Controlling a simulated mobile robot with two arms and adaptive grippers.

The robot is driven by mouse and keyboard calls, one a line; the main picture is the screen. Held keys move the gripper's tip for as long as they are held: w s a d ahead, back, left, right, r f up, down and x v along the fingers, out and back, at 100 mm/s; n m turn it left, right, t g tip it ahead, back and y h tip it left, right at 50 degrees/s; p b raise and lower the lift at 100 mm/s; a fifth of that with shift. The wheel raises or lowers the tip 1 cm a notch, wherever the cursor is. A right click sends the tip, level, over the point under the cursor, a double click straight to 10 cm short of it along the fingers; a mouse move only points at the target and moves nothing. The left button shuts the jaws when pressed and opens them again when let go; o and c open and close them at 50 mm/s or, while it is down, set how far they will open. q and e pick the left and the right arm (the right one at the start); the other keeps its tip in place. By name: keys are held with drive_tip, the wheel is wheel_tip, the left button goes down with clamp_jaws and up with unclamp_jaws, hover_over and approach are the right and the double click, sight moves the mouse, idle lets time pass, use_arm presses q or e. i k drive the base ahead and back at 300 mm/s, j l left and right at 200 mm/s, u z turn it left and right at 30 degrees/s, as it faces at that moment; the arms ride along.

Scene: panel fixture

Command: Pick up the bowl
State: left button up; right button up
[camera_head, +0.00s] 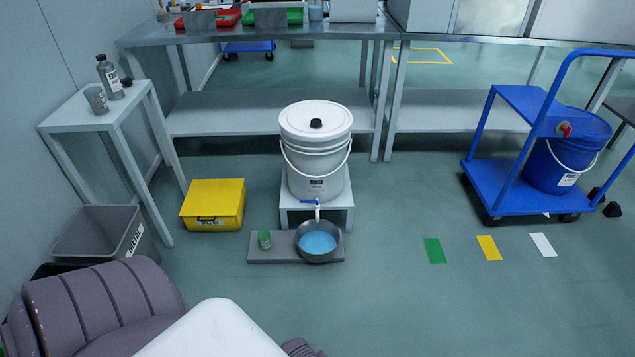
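The bowl (317,255) is dark grey, round and upright, with light blue liquid in it. It sits on the right part of a flat grey board (270,254) on the floor, below the spout of a tap (316,208). The tap has a blue handle and is fixed low on a white lidded bucket (316,150). I cannot see whether liquid is running. Neither of my grippers can be made out in this view, and nothing holds the bowl.
The bucket rests on a low white stand (335,199). A yellow box (212,205) is to the left. A blue cart (488,184) is at right. The floor in front is mostly clear.

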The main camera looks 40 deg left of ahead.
sight(316, 242)
drive_tip(key=u, duration=1.3)
drive_tip(key=i+j+z, duration=0.25)
drive_tip(key=i, duration=0.2)
drive_tip(key=l, duration=0.1)
